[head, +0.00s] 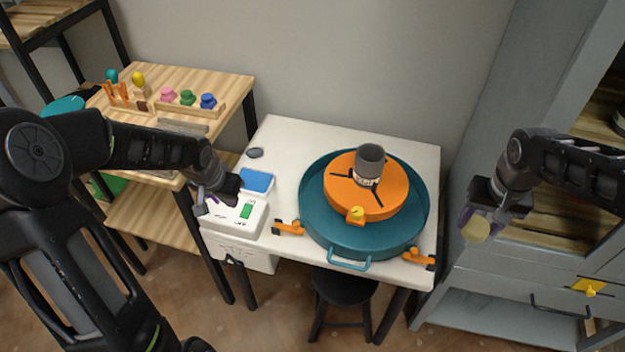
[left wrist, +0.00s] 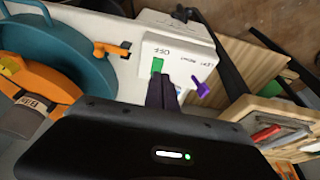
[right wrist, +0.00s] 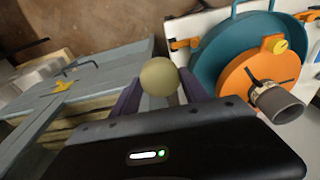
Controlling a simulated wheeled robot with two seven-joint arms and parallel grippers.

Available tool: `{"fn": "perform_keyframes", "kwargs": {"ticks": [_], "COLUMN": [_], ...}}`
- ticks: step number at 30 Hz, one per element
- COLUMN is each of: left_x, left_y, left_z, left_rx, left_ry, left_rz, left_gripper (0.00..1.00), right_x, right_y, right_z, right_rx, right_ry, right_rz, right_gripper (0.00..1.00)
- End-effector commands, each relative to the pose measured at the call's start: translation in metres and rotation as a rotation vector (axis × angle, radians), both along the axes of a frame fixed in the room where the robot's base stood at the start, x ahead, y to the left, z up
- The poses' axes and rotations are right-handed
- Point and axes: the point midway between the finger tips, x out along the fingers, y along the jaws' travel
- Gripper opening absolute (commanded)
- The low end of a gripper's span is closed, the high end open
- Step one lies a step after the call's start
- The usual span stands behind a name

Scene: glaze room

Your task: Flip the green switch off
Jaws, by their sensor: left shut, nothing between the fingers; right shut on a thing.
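The green switch (head: 246,211) is on top of a white control box (head: 225,222) at the table's front left corner. In the left wrist view the green switch (left wrist: 157,66) shows just beyond my fingertips, with the label OFF beside it. I cannot tell which way it is tipped. My left gripper (head: 206,202) is shut and empty, over the left part of the box. In its wrist view the closed fingers (left wrist: 161,84) point at the switch; contact cannot be made out. My right gripper (head: 478,222) is shut on a pale yellow round thing (right wrist: 159,80), held right of the table.
A teal basin (head: 316,222) with an orange wheel (head: 343,197) and grey cup (head: 370,160) fills the table's middle. A blue-topped pad (head: 257,180) lies behind the box. A purple lever (left wrist: 203,88) sticks out from the box. A wooden shelf (head: 180,80) stands left, a grey cabinet (head: 500,278) right.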

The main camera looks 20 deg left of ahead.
Motion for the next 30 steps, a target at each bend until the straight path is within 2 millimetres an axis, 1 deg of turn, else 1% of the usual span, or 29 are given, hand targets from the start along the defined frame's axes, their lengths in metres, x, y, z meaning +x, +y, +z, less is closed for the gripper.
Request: {"fn": "perform_keyframes", "kwargs": {"ticks": [1,6,11,16,30], "left_x": [-0.005,-0.022,-0.032,-0.035,-0.035], "left_y": [0.0,-0.001,-0.001,-0.002,-0.002], "left_z": [0.011,0.039,0.054,0.059,0.058], "left_rx": [0.003,0.001,0.0,0.0,-0.001], "left_ry": [-0.004,-0.004,-0.002,-0.001,-0.001], "left_rz": [0.001,-0.001,-0.001,-0.002,-0.001], "left_gripper": [0.0,0.0,0.0,0.0,0.0], "right_x": [0.0,0.0,0.0,0.0,0.0], "right_y": [0.0,0.0,0.0,0.0,0.0], "right_z": [-0.001,0.0,-0.001,-0.001,-0.001], "right_rx": [0.0,0.0,0.0,0.0,0.0], "right_ry": [0.0,0.0,0.0,0.0,0.0], "right_rz": [0.0,0.0,0.0,0.0,0.0], "right_gripper": [0.2,0.2,0.2,0.2,0.2]}}
